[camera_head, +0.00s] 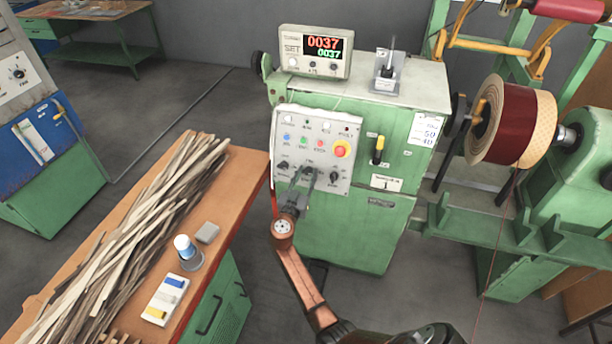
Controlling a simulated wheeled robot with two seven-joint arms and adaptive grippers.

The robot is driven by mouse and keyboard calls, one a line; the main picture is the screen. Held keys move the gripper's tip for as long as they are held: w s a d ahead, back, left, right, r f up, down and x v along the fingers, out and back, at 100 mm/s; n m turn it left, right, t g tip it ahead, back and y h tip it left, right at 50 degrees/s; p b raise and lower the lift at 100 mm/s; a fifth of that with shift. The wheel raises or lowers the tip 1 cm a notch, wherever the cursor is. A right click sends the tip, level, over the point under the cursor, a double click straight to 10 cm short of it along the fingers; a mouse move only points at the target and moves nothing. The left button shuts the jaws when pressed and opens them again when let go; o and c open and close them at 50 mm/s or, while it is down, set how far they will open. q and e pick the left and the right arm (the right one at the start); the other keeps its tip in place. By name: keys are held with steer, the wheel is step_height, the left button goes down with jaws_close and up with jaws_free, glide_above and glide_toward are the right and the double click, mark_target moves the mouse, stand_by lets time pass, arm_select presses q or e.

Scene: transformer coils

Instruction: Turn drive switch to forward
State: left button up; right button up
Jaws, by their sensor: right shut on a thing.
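The grey control panel (343,127) is on the front of the green winding machine (392,224). It carries several coloured buttons, a red-and-yellow stop button (341,149) and a row of black rotary switches. My right gripper (303,176) is at the lower part of the panel, shut on a switch in the middle of the bottom row. Its fingers hide most of that switch, so I cannot read its position. Another black switch (334,177) shows just right of the fingers, and one (284,165) to the left. My left gripper is not in view.
An orange-topped bench (245,164) with wooden strips (140,215), a jar (187,252) and a small tray (166,300) is at the left.

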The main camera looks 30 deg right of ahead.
steer(key=c, duration=0.5)
